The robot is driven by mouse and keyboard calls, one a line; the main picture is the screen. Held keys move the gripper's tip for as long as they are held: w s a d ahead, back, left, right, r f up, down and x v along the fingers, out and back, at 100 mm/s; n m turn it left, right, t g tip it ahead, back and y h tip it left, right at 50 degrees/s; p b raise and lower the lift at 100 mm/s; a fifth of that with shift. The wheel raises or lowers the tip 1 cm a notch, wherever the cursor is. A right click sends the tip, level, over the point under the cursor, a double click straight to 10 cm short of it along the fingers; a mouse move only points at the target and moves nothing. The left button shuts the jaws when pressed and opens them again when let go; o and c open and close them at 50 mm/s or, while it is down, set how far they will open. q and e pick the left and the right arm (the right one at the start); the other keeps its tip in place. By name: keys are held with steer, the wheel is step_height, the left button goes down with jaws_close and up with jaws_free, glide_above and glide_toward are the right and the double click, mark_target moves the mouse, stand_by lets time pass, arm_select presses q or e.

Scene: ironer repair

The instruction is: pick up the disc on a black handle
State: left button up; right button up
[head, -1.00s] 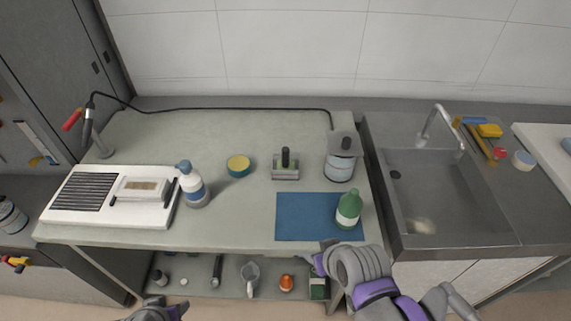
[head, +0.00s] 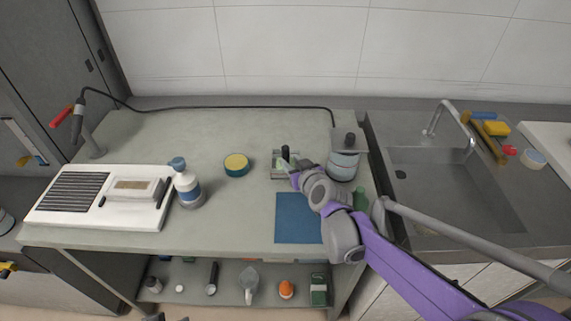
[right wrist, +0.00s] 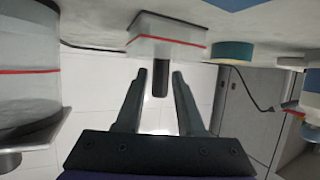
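The black handle (head: 285,152) stands upright on a pale base (head: 279,173) at the middle of the bench. The base looks block-like rather than round. In the right wrist view, the picture is upside down and the base (right wrist: 166,40) has a red line around it, with the dark handle (right wrist: 160,80) pointing down. My right gripper (head: 291,167) is at the handle, which it partly hides. In the right wrist view its two fingers (right wrist: 160,74) are open, one on each side of the handle's end with gaps. Only a dark bit of my left gripper (head: 158,318) shows at the bottom edge.
A large jar (head: 342,168) stands close right of my right gripper. A green bottle (head: 361,197) is partly behind my arm by the blue mat (head: 293,220). The sink (head: 450,195) is right.

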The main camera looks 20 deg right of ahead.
mark_target(287, 160)
steer(key=shift+f+x, duration=0.2)
steer(key=shift+x, duration=1.15)
steer(key=shift+f+x, duration=0.15)
steer(key=shift+x, duration=1.2)
steer(key=shift+s, duration=0.2)
steer(key=shift+c, duration=0.3)
jaws_close()
